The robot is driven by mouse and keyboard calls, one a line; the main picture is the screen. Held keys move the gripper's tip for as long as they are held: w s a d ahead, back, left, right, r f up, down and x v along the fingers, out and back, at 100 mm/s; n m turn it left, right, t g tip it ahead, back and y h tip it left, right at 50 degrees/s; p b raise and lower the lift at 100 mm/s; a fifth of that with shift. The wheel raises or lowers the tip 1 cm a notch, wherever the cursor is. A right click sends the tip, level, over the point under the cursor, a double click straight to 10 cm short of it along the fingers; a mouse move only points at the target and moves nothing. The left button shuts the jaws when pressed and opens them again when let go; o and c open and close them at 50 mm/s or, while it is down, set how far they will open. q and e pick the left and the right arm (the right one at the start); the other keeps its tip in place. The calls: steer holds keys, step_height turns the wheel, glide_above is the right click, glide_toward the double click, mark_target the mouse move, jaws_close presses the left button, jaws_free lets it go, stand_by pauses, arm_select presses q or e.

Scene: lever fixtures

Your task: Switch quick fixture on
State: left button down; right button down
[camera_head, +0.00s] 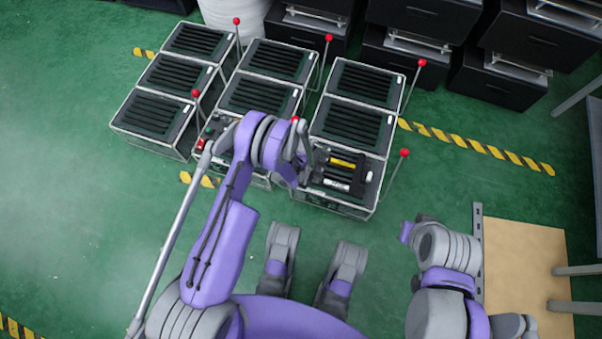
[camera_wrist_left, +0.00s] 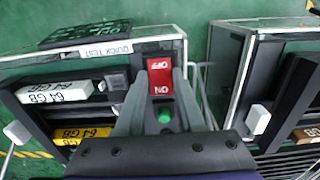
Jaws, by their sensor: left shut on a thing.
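The quick fixture (camera_head: 341,186) is the front right box, with a yellow and a white module on top. In the left wrist view, its "QUICK TEST" label (camera_wrist_left: 104,52) lies left of a red switch (camera_wrist_left: 159,70) marked OFF and ON. A round green light (camera_wrist_left: 165,116) is close to the ON end. My left gripper (camera_wrist_left: 160,82) is shut on the red switch, one finger on each side. In the head view my left gripper (camera_head: 303,172) is at the fixture's left side, and my arm hides the switch. My right arm is at lower right; its gripper cannot be made out.
Similar fixtures (camera_head: 183,78) stand in three columns, with upright red-knobbed levers (camera_head: 404,153) beside them. Another red switch (camera_head: 201,145) is on the front middle box. Black cabinets (camera_head: 420,15) line the back. A wooden board (camera_head: 527,270) is at right. Green floor in front is clear.

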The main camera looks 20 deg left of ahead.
arm_select(q)
steer(key=shift+w+g, duration=0.1)
steer(key=shift+g, duration=0.2)
steer(key=shift+w+f+g, duration=0.1)
steer(key=shift+w+g, duration=0.15)
steer(key=shift+g, duration=0.95)
steer(key=shift+w+g, duration=0.25)
steer(key=shift+g, duration=0.95)
steer(key=c, duration=0.5)
jaws_free()
steer(key=p+v, duration=0.2)
steer(key=v, duration=0.9)
steer(key=shift+w+d+f, duration=0.1)
steer(key=shift+w+f, duration=0.05)
